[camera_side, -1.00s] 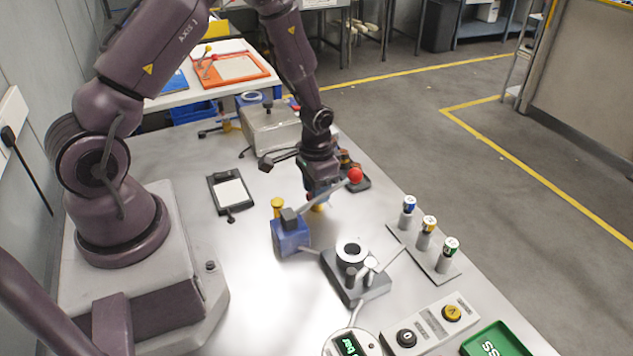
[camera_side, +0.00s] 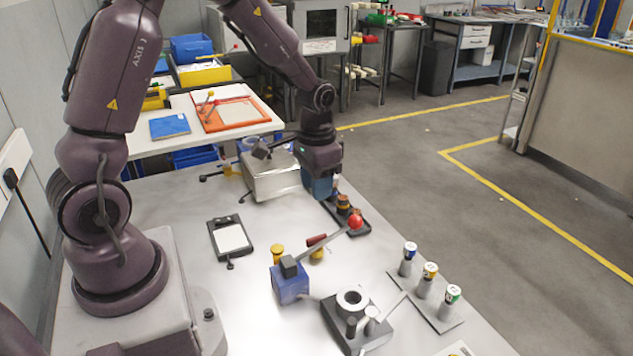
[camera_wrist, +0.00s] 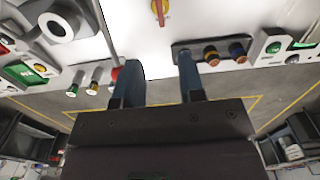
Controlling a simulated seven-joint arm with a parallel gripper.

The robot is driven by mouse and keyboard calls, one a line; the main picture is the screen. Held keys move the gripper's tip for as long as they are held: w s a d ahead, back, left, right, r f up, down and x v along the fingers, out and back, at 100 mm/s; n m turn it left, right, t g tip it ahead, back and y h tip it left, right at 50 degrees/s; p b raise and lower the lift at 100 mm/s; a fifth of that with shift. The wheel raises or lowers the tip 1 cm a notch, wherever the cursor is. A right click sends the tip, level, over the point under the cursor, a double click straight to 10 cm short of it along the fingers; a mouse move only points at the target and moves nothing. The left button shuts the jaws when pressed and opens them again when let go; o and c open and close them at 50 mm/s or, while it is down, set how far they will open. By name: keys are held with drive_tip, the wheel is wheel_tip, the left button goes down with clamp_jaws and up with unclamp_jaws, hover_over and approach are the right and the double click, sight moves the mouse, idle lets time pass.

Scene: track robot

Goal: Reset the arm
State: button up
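My gripper (camera_side: 320,188) is at the far part of the metal table in the side view, just right of the silver box and above the back end of a small black tray (camera_side: 349,220). In the wrist view its two blue fingers (camera_wrist: 158,78) stand apart with nothing between them. My fingertips are partly hidden in the side view. A blue block with a lever (camera_side: 290,282) ending in a red ball (camera_side: 355,222) stands nearer the camera, apart from my gripper.
The silver box (camera_side: 272,178) stands beside my gripper. A red and yellow knob (camera_side: 317,245), a black-framed pad (camera_side: 231,238), a dark fixture with a ring (camera_side: 352,302) and three capped cylinders on a plate (camera_side: 428,300) occupy the table. Open floor lies to the right.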

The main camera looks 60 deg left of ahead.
drive_tip(key=s+d+r+t, duration=0.2)
drive_tip(key=s+d+r, duration=0.2)
drive_tip(key=s+r, duration=0.3)
drive_tip(key=s+d+r+t, duration=0.3)
drive_tip(key=s+d+r, duration=0.2)
drive_tip(key=s+r, duration=0.3)
wheel_tip(320, 180, up, 4)
drive_tip(key=shift+d+f+t, duration=0.1)
drive_tip(key=shift+d+t, duration=0.15)
drive_tip(key=shift+t, duration=0.05)
